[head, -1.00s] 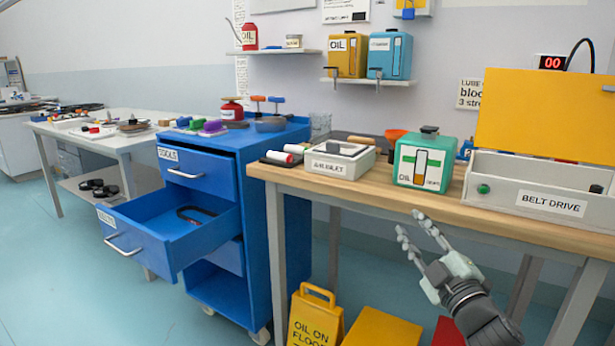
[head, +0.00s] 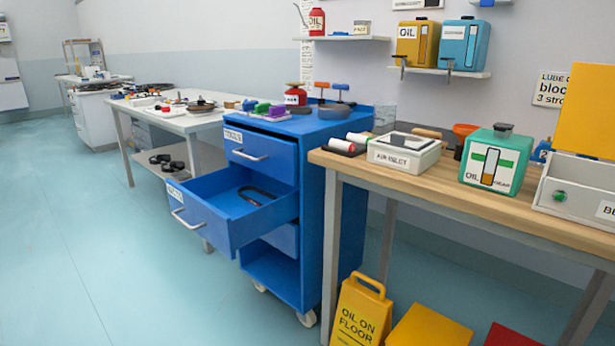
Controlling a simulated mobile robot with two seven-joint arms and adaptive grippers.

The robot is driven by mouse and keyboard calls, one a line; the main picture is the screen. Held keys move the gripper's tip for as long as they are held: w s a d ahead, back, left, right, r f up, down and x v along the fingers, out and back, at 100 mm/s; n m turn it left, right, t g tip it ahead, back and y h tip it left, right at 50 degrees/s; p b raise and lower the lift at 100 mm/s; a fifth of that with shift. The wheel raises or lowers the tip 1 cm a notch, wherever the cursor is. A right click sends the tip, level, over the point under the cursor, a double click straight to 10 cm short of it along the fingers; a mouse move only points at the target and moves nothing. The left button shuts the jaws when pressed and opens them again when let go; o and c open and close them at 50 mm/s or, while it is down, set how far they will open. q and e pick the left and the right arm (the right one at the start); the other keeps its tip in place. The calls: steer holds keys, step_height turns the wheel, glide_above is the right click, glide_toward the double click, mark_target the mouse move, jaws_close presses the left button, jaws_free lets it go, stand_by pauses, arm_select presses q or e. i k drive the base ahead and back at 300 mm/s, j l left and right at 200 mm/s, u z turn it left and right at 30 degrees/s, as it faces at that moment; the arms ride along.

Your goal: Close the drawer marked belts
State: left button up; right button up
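The blue drawer marked belts (head: 232,227) is pulled well out of the blue tool cabinet (head: 345,200). A silver bar handle (head: 186,219) runs across its front, beside a white label. A dark belt loop (head: 258,195) lies inside the drawer. The drawer above it, marked tools (head: 262,150), stands slightly out. Neither of my grippers shows in the head view now.
A wooden workbench (head: 425,188) with an air inlet box and a green oil can stands right of the cabinet. A yellow floor sign (head: 362,312) stands by the cabinet's base. The floor (head: 90,260) left of the drawer is clear.

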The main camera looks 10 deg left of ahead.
mark_target(209, 205)
steer(key=i+j+u, duration=0.3)
steer(key=i+j, duration=0.5)
steer(key=j, duration=0.15)
